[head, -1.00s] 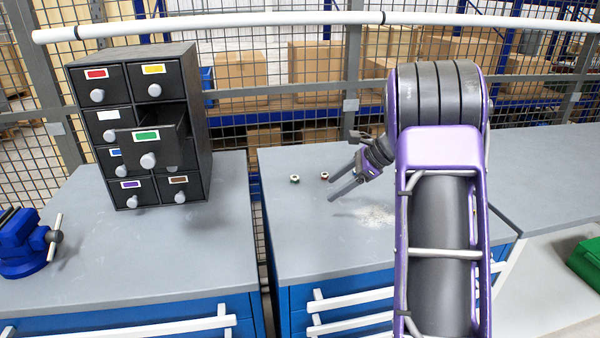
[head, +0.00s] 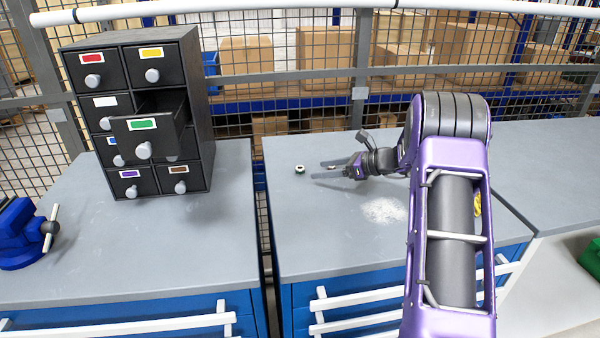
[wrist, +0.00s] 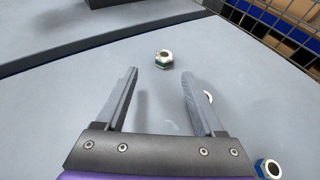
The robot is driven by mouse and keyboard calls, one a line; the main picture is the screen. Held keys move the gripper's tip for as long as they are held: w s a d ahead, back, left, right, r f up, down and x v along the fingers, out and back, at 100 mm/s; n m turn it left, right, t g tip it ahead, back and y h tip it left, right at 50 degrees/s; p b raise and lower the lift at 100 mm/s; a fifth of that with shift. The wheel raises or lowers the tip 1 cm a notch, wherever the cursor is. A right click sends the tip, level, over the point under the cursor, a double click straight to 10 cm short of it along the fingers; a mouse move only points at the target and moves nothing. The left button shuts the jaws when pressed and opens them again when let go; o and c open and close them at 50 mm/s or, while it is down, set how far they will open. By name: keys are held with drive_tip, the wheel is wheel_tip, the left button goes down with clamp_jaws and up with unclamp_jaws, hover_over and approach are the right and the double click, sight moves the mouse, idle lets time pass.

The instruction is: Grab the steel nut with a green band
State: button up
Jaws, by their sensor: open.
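The steel nut with a green band (wrist: 163,60) lies on the grey bench top, just ahead of and between my fingertips in the wrist view. It also shows in the head view as a small nut (head: 299,169) left of my fingertips. My gripper (wrist: 160,74) is open and empty, with a finger to either side of the nut's line. In the head view my gripper (head: 317,170) reaches left, low over the bench. The fingers do not appear to touch the nut.
A nut with a blue band (wrist: 267,169) lies right of my gripper. Another pale nut (wrist: 209,96) is mostly hidden behind my right finger. A black drawer cabinet (head: 205,120) with its green-labelled drawer (head: 143,136) pulled out stands left, across a gap. A mesh fence runs behind.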

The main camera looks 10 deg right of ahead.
sight(307, 175)
drive_tip(key=x, duration=0.6)
drive_tip(key=shift+w, duration=0.4)
clamp_jaws()
